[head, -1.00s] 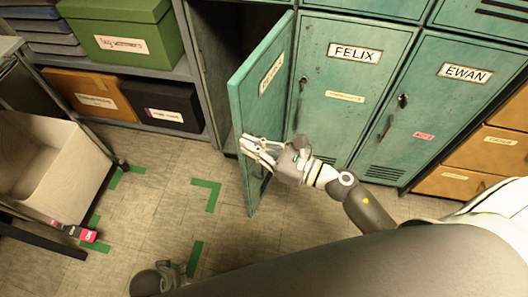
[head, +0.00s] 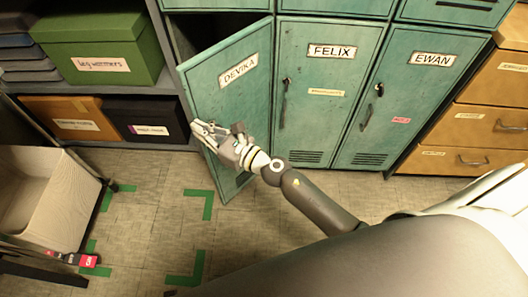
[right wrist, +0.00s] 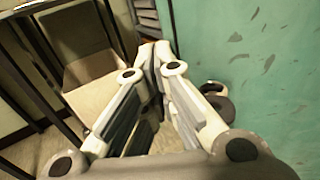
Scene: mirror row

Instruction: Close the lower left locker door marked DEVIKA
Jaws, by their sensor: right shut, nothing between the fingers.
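The teal door marked DEVIKA (head: 232,92) is partly open in the head view. Its right edge is by the FELIX locker, and its free left edge stands out toward me, with a dark gap behind its top. My right gripper (head: 198,129) is shut and empty at the outer face, near the lower free edge. In the right wrist view its closed fingers (right wrist: 157,52) lie beside the teal door surface (right wrist: 262,70). I cannot tell whether they touch it. The gripper and forearm hide part of the lower door. My left gripper is not in view.
Shut lockers FELIX (head: 322,95) and EWAN (head: 415,95) stand to the right, then wooden drawers (head: 490,125). A shelf with a green box (head: 100,50) is left. A pale open bin (head: 35,200) stands at lower left. Floor with green tape marks (head: 198,204) is clear.

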